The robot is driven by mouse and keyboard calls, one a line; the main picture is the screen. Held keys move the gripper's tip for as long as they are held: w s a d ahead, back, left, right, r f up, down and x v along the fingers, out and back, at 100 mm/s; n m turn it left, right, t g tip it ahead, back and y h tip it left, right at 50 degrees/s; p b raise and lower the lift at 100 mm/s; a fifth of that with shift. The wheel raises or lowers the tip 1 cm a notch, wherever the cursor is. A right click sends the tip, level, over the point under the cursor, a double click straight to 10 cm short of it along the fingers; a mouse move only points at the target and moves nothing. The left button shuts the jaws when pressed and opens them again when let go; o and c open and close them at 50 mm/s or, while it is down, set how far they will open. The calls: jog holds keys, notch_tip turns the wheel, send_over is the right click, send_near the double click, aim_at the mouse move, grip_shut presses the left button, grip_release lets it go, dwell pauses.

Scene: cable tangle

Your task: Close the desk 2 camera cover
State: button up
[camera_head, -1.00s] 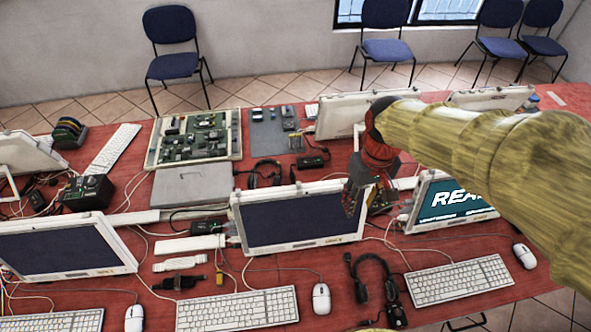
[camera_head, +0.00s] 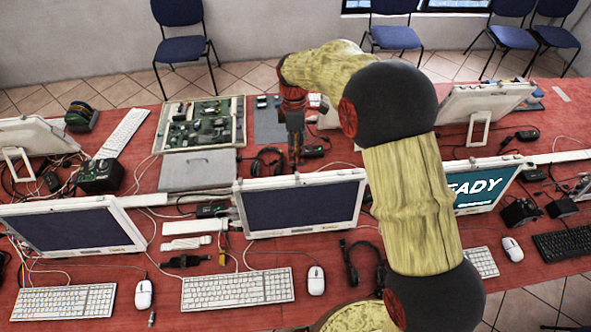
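No desk numbers are legible, so I cannot tell by label which is desk 2. The middle front monitor (camera_head: 300,208) has a dark screen and a white frame. A camera cover on its top edge is too small to make out. My gripper (camera_head: 295,165) points down just behind and above the middle of that top edge. Its fingers are small and dark, and I cannot tell whether they touch the monitor or are open. The left front monitor (camera_head: 72,228) is also dark. The right front monitor (camera_head: 483,190) shows "READY" in part, behind my arm.
Keyboards (camera_head: 237,288), mice (camera_head: 316,280), a headset (camera_head: 362,262) and loose cables crowd the red table (camera_head: 240,318). A circuit board tray (camera_head: 201,124) and a grey closed case (camera_head: 198,171) lie behind the monitors. My arm hides much of the right-centre.

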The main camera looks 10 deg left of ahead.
aim_at(297, 174)
jog(key=shift+n, duration=0.6)
jog(key=shift+p+x, duration=0.4)
jog(key=shift+x, duration=3.55)
jog(key=shift+c, duration=0.5)
jog(key=c, duration=0.8)
grip_shut()
